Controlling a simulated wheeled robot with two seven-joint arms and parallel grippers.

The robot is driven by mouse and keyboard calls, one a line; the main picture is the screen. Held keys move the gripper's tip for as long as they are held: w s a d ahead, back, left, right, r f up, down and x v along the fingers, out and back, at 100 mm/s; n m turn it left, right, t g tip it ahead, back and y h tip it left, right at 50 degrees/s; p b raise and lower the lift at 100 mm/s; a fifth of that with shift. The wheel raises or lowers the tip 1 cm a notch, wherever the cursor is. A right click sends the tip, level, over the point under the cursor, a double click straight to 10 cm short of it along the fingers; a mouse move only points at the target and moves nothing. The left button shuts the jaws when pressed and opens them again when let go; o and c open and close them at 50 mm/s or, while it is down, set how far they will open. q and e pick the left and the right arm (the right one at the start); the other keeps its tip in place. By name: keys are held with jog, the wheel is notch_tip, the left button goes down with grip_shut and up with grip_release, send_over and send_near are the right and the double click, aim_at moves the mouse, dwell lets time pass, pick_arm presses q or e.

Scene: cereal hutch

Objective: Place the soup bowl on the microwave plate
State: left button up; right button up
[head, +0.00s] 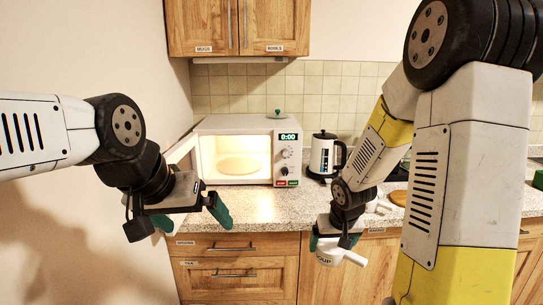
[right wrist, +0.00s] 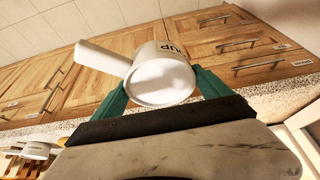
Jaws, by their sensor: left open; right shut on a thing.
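The white soup bowl (head: 330,251), with a handle and dark "SOUP" lettering, is held by my right gripper (head: 334,242) in front of the drawers, below the counter edge. In the right wrist view the bowl (right wrist: 163,80) sits between the two green fingers, its handle pointing to the upper left. The microwave (head: 246,150) stands on the counter with its door open at the left and its inside lit. The round microwave plate (head: 239,166) lies inside with nothing seen on it. My left gripper (head: 190,221) is open and empty, in front of the counter's left part.
A black and white kettle (head: 323,156) stands right of the microwave. The counter (head: 262,207) in front of the microwave is clear. Wooden cabinets (head: 238,25) hang above.

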jog(key=shift+m, duration=0.3)
jog(key=f, duration=0.2)
jog(key=a+f, duration=0.1)
jog(key=f, duration=0.1)
jog(key=w+f, duration=0.1)
jog(key=f, duration=0.1)
jog(key=shift+a+f, duration=0.25)
jog(key=shift+f, duration=0.1)
